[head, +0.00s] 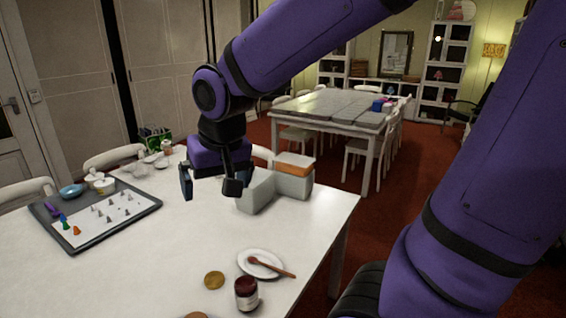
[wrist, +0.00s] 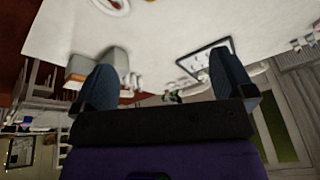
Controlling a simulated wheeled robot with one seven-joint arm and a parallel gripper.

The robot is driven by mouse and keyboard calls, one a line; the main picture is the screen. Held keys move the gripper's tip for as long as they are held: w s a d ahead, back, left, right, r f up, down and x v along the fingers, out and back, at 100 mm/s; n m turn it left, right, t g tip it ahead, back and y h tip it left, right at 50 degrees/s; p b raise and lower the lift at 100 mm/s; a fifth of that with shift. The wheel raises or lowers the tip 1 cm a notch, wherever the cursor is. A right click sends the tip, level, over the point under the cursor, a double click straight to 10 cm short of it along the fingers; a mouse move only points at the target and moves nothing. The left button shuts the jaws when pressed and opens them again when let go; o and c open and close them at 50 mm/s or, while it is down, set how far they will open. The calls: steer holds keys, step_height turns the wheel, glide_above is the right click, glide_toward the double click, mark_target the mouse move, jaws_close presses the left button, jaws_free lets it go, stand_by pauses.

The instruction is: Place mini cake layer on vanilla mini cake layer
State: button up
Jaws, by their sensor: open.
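A small round golden-brown disc (head: 214,280), perhaps one of the mini cake layers, lies flat on the white table near its front. A sliver of another tan-orange round thing (head: 195,315) shows at the bottom edge, mostly cut off, so I cannot tell which layer it is. My gripper (head: 209,185) is open and empty above the far part of the table, well beyond the golden disc and apart from it. In the wrist view my two dark fingers (wrist: 165,75) are spread with nothing between them. Neither round thing is recognisable there.
A dark red jar (head: 246,293) and a white plate (head: 260,262) with a wooden spoon stand right of the disc. Grey boxes (head: 262,192) are just right of my gripper. A dark-rimmed tray (head: 102,245) with small pieces lies left. The table's middle is clear.

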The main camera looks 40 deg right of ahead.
steer(key=s+d+r+n, duration=0.1)
steer(key=s+d+r, duration=0.1)
steer(key=s, duration=0.4)
steer(key=s+d+r+n+t, duration=0.1)
steer(key=s+d+r, duration=0.2)
steer(key=s+r, duration=0.1)
steer(key=shift+s+d+t, duration=0.25)
steer(key=shift+s+t, duration=0.05)
steer(key=shift+s, duration=0.6)
